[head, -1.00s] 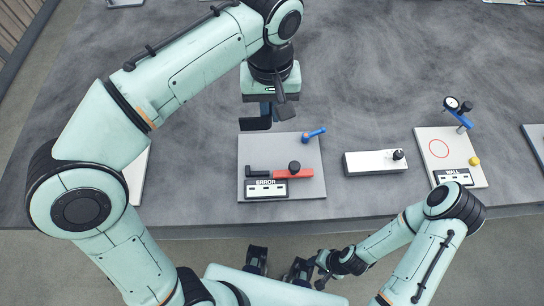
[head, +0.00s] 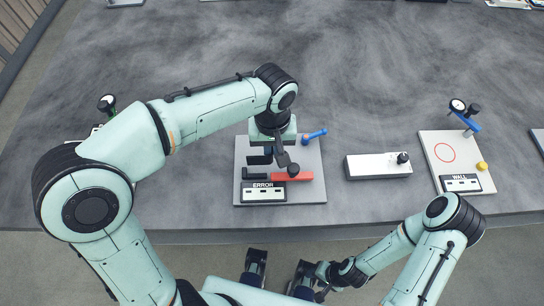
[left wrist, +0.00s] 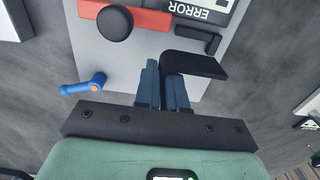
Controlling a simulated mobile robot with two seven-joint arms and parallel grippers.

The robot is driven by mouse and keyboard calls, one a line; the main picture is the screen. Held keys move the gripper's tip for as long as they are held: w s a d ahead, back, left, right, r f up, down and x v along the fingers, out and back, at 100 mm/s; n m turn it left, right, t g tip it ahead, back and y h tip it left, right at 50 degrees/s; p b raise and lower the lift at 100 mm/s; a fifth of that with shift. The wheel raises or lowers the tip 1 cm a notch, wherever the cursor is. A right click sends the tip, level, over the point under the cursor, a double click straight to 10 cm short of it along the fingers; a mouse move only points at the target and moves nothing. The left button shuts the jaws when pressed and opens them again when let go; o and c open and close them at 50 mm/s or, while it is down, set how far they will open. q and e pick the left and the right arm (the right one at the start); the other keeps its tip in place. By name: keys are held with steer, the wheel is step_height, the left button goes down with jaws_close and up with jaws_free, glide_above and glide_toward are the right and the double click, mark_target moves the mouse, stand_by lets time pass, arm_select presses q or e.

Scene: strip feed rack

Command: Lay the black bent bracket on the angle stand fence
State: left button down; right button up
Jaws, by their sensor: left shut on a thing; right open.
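My left gripper (left wrist: 166,88) is shut on the black bent bracket (left wrist: 197,66), whose flat leg sticks out to the right in the left wrist view. In the head view the bracket (head: 258,160) is over the grey plate (head: 240,150) marked ERROR. The plate carries a red bar (head: 302,177), a black knob (head: 293,170) and a short black bar (head: 255,176). I cannot tell for sure which part is the fence, or whether the bracket touches the plate. My right gripper (head: 278,265) is open and empty at the bottom, off the table's front edge.
A blue lever (head: 314,136) stands at the plate's back right corner. A white block (head: 370,168) with a black knob lies to the right. Further right is a white plate (head: 436,150) marked WALL with a dial on a blue arm. The table behind is mostly clear.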

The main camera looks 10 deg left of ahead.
arm_select(q)
steer(key=shift+f+b, duration=0.3)
steer(key=shift+f, duration=1.85)
steer(key=c, duration=1.6)
jaws_free()
steer(key=shift+f, duration=0.2)
steer(key=shift+c, duration=0.2)
steer(key=o, duration=0.4)
step_height(320, 180, up, 12)
steer(key=shift+r+p, duration=0.25)
steer(key=shift+p, duration=0.85)
